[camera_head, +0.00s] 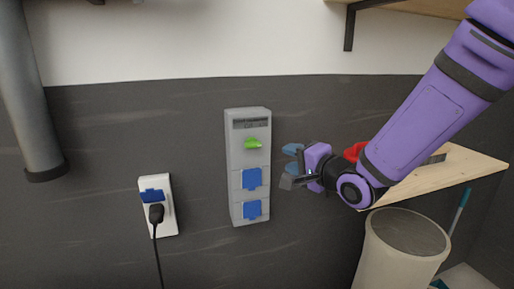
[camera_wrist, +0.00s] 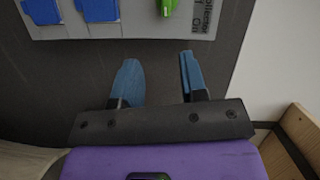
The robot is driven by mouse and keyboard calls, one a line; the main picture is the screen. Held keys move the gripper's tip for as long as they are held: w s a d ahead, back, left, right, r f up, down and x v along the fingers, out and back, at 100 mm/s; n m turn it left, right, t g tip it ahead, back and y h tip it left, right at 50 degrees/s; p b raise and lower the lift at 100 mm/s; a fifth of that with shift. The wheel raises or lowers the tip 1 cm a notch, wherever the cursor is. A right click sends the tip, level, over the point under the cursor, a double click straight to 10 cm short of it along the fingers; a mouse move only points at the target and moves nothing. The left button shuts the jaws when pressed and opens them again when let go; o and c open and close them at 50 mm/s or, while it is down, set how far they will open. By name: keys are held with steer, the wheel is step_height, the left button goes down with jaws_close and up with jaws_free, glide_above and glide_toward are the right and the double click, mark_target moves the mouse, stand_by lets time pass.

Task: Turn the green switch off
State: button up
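The green switch (camera_head: 252,143) is a small green lever near the top of a grey wall box (camera_head: 236,160), below a dark label. In the head view its narrow end points left.
The box also has two blue socket covers (camera_head: 252,178). A white wall socket (camera_head: 172,215) with a black plug is at lower left. A grey pipe (camera_head: 28,100) runs down the left. A wooden shelf (camera_head: 450,172) and a pale bin (camera_head: 385,255) are at right, near my arm.

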mark_target(255, 146)
steer(key=shift+m+y, duration=0.5)
steer(key=shift+y, duration=0.1)
steer(key=x, duration=0.7)
steer(key=a+x, duration=0.1)
steer(key=x, duration=0.3)
steer(key=shift+s+a, duration=0.1)
steer(key=shift+a, duration=0.15)
jaws_close()
